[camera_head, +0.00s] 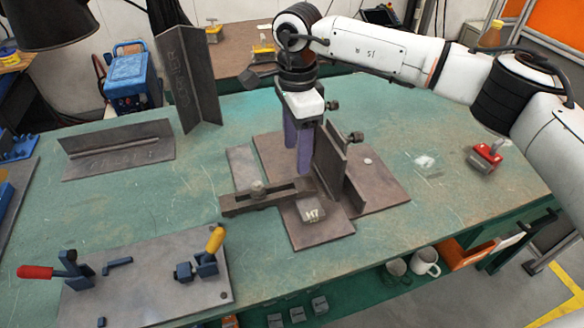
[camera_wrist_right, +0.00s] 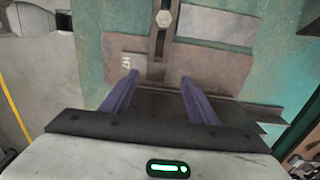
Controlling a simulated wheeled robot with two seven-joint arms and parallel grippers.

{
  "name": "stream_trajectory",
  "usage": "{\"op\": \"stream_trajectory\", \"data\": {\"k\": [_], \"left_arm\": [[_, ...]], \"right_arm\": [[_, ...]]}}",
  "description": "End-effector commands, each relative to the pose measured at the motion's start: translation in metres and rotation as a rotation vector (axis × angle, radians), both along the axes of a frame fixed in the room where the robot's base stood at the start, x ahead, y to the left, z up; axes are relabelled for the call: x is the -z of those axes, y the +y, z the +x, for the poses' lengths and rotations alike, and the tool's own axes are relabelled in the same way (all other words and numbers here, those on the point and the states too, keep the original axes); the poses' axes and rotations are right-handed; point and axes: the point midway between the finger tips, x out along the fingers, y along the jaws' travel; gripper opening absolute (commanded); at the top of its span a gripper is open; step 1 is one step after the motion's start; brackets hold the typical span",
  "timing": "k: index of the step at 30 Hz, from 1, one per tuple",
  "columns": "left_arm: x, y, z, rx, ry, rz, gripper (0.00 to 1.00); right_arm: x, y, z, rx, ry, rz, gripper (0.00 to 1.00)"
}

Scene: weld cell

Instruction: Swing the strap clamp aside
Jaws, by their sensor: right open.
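The strap clamp (camera_head: 240,203) is a dark slotted bar with a bolt and nut through its slot. It lies across the front left of a brown fixture plate (camera_head: 383,185), beside an upright angle piece (camera_head: 329,162). My right gripper (camera_head: 298,182) points down over the bar's right end, with its purple fingers open. In the right wrist view, the bar (camera_wrist_right: 152,45) runs from the top edge toward the gap between the spread fingertips (camera_wrist_right: 160,77). The fingers look empty; whether they touch the bar cannot be told. My left gripper is not in view.
A block marked H7 (camera_head: 312,212) sits just in front of the bar. A plate with toggle clamps (camera_head: 145,285) is at front left. A welded plate (camera_head: 118,152) and tall angle piece (camera_head: 187,85) stand behind. A red-topped item (camera_head: 485,157) is at right. Bench left of the bar is clear.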

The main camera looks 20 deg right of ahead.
Motion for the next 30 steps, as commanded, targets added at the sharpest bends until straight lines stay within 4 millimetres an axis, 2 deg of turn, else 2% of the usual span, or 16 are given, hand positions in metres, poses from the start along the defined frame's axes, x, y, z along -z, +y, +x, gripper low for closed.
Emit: {"op": "stream_trajectory", "data": {"k": [9, 15, 20, 27, 30], "left_arm": [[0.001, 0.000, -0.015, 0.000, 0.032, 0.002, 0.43], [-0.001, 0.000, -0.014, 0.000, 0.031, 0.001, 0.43], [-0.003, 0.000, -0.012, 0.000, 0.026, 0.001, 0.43], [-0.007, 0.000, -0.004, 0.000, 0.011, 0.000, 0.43], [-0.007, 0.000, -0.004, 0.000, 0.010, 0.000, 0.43]], "right_arm": [[0.058, 0.000, -0.002, 0.001, 0.005, 0.000, 0.55], [0.084, 0.001, -0.001, -0.001, 0.002, 0.001, 0.55], [0.092, 0.000, -0.001, -0.001, 0.002, 0.001, 0.55], [0.093, 0.000, -0.001, -0.001, 0.001, 0.001, 0.55], [0.092, 0.000, -0.001, -0.001, 0.001, 0.001, 0.38]]}}
